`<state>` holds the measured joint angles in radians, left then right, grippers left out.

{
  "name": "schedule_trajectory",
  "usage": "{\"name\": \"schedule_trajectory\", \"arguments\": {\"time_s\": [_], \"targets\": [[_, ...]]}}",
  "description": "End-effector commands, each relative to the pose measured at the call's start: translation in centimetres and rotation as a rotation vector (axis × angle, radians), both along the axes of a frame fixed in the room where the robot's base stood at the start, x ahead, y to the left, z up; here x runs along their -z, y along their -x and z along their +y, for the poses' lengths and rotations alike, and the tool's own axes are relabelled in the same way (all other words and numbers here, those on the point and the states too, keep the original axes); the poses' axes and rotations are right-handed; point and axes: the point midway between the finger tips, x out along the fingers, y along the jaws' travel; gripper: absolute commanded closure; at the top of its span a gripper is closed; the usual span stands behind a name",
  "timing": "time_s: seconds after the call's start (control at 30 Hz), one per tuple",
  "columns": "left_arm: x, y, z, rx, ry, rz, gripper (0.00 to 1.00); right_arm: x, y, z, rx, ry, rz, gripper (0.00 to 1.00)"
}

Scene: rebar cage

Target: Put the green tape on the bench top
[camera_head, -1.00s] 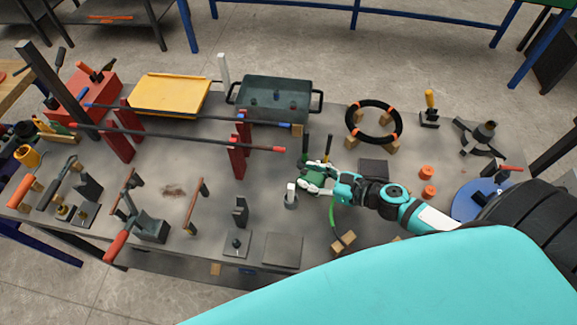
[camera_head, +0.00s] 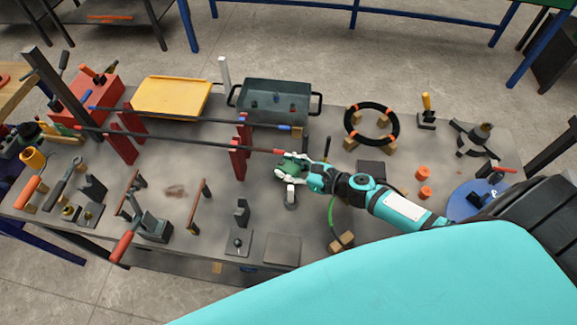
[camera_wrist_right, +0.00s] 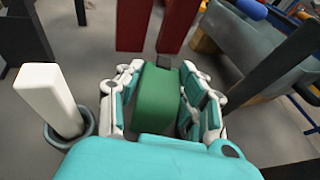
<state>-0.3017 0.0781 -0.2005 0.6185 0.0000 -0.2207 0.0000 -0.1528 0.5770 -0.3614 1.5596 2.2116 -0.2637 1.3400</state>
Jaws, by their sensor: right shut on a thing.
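The green tape (camera_wrist_right: 157,98) sits between the two fingers of my right gripper (camera_wrist_right: 158,100) in the right wrist view, and the fingers are shut on it. In the head view the green tape (camera_head: 291,162) shows at the tip of my right gripper (camera_head: 288,171), over the middle of the grey bench top (camera_head: 330,265). I cannot tell how high it is above the surface. My left gripper is not in view.
A white post in a dark round base (camera_head: 291,195) stands close by the gripper. Red uprights (camera_head: 237,160) carrying long bars stand just left. A dark green tray (camera_head: 272,98) is behind, a black ring (camera_head: 372,122) to the right. Bare bench lies front right of centre.

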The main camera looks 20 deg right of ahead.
Motion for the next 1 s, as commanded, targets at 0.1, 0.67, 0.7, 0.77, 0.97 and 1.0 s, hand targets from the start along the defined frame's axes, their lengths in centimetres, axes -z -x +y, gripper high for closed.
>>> {"name": "schedule_trajectory", "arguments": {"time_s": [0.1,0.67,0.7,0.77,0.97,1.0], "targets": [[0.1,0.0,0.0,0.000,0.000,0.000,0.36,0.2,0.0,0.0,0.000,0.001,0.001,0.56],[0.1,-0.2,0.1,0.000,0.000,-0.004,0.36,-0.2,1.1,-0.7,0.000,0.001,0.003,0.40],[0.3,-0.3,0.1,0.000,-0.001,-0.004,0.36,-0.3,1.6,-1.0,0.001,0.001,0.005,0.40],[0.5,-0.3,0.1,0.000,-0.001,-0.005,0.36,-0.7,2.6,-1.6,0.000,0.001,0.005,0.40],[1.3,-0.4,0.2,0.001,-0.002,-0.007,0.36,-1.9,6.0,-3.9,0.001,0.001,0.004,0.40],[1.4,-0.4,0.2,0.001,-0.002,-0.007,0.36,-2.1,6.5,-4.2,0.001,0.000,0.005,0.40]]}}
